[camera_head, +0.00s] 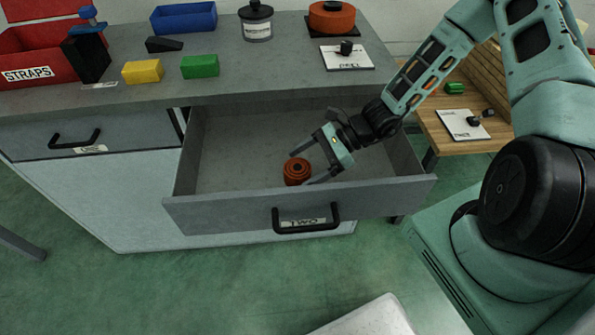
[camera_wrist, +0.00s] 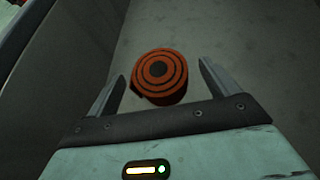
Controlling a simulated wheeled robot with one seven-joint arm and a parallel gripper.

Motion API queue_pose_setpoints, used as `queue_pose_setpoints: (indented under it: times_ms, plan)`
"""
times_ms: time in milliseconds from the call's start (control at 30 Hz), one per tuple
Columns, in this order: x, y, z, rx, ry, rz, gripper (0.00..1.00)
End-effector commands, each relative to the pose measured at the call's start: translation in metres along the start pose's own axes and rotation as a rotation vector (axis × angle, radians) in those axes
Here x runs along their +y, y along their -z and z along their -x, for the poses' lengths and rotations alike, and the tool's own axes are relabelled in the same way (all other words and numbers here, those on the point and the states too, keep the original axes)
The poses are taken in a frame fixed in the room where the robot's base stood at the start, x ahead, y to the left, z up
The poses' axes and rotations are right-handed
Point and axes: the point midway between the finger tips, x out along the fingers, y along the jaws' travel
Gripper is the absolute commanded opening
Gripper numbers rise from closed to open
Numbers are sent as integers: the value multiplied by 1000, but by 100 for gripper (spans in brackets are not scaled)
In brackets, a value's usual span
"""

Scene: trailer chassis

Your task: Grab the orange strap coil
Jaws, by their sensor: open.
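The orange strap coil (camera_head: 297,171) lies in the open drawer (camera_head: 235,213) labelled TWO, near the drawer's front wall. It is a rolled orange and dark spiral. My gripper (camera_head: 306,167) is inside the drawer with its fingers open on either side of the coil. In the wrist view the coil (camera_wrist: 160,77) sits between and slightly beyond the two fingertips of my gripper (camera_wrist: 160,80). A gap shows between each finger and the coil. Nothing is held.
The drawer floor left of the coil is bare. The grey worktop (camera_head: 240,85) above carries a red STRAPS bin (camera_head: 35,60), a yellow block (camera_head: 143,71), a green block (camera_head: 200,66) and a large orange roll (camera_head: 331,18). A wooden table (camera_head: 460,100) stands at the right.

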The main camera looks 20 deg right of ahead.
Motion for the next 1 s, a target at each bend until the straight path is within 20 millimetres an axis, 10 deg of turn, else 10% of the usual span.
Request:
queue_pose_setpoints:
  times_ms: [433,633,1000]
  plan:
    - [0,0,-24,2,0,2,87]
    - [0,0,-24,2,0,2,34]
    - [0,-4,-21,1,0,3,33]
